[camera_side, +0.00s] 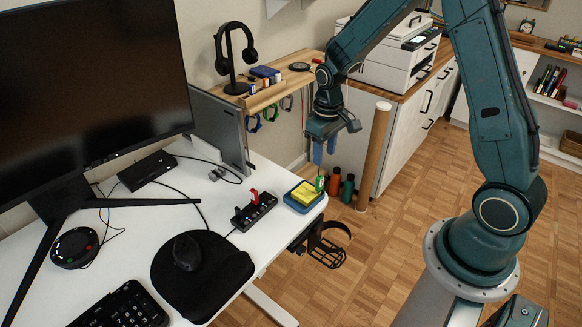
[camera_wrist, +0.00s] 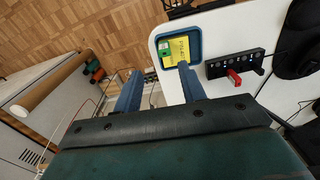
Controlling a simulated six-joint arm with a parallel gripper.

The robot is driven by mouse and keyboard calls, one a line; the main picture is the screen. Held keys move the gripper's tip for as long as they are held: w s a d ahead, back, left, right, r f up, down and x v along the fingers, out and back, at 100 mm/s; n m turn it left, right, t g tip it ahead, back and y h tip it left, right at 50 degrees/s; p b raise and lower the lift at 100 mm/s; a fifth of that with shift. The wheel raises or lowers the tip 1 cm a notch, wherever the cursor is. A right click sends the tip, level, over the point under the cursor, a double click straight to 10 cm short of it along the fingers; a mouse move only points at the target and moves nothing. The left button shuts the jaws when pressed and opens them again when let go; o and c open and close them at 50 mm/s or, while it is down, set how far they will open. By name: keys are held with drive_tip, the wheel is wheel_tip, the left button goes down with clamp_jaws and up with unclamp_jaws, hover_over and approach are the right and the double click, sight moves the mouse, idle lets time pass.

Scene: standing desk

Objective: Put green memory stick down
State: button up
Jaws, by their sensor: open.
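The green memory stick (camera_side: 319,183) shows at the far right corner of a small blue tray (camera_side: 313,205), beside a yellow note pad (camera_side: 303,194). In the wrist view the green stick (camera_wrist: 165,51) is at the tray's corner, by the yellow pad (camera_wrist: 181,50). My gripper (camera_side: 320,158) is above the tray's far corner with its blue fingers pointing down. In the wrist view my gripper (camera_wrist: 160,72) has its fingers apart with nothing held between them. The stick is apart from both fingers.
A black hub (camera_side: 252,212) with a red stick (camera_side: 254,196) stands left of the tray. A wooden shelf (camera_side: 270,90) with headphones (camera_side: 235,52) is behind. A wooden post (camera_side: 373,155) stands right of my gripper. A black cup holder (camera_side: 328,246) hangs below the desk edge.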

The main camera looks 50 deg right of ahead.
drive_tip(key=s+a+r+t, duration=0.25)
drive_tip(key=s+r, duration=0.35)
drive_tip(key=r, duration=0.4)
drive_tip(key=s+a+r+t, duration=0.1)
drive_tip(key=s+a+r, duration=0.4)
drive_tip(key=r, duration=0.5)
drive_tip(key=s+r+t, duration=0.2)
drive_tip(key=s, duration=0.8)
drive_tip(key=shift+a+r, duration=0.15)
drive_tip(key=shift+r, duration=0.1)
drive_tip(key=shift+w, duration=0.1)
drive_tip(key=shift+c, duration=0.2)
